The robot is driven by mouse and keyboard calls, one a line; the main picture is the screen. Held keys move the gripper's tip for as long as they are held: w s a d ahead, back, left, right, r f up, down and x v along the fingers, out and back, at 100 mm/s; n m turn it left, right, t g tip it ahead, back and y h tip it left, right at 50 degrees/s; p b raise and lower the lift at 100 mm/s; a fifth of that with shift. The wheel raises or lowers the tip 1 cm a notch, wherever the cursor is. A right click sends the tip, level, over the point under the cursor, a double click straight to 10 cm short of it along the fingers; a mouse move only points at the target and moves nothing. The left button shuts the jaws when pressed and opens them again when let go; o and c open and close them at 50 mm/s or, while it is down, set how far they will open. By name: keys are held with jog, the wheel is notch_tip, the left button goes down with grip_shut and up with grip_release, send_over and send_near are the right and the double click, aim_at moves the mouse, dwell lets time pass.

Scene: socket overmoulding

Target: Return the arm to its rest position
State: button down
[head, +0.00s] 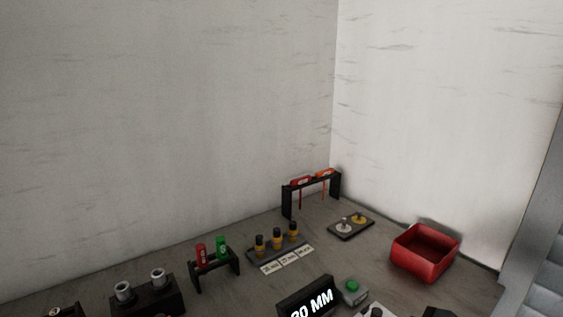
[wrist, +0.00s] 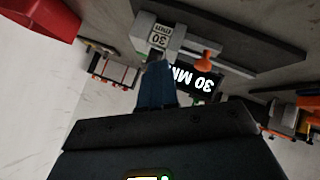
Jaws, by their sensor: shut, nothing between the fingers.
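My gripper (wrist: 157,84) shows in the wrist view, its blue fingers closed together with nothing visible between them. The dark body behind the fingers fills the lower part of that view. An orange-red knob (wrist: 207,60) is to the right of the fingers. My arm and gripper are not visible in the head view.
A black 30 MM display (head: 308,299) is at the front of the bench, beside a green button (head: 351,288). A red bin (head: 425,254) is at the right. Racks with red and green items (head: 213,261) and yellow-black items (head: 278,244) are at the left and middle. Walls close the back.

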jog(key=s+f+m, duration=0.1)
jog(key=s, duration=0.1)
jog(key=s+a+f+m, duration=0.1)
jog(key=s+f, duration=0.1)
jog(key=s, duration=0.1)
jog(key=s+f+m+t, duration=0.1)
jog(key=s, duration=0.2)
jog(key=shift+a+f+m+h, duration=0.4)
jog(key=s+f+m+t+h, duration=0.15)
jog(key=s+m, duration=0.25)
jog(key=s, duration=0.7)
jog(key=s+d+r+m+t, duration=0.1)
jog(key=s+r, duration=0.4)
jog(key=s, duration=0.4)
jog(key=s+d+r+m+t, duration=0.1)
jog(key=s+r+m+t, duration=0.1)
jog(key=s+r, duration=0.3)
jog(key=s, duration=0.4)
jog(key=shift+d, duration=0.4)
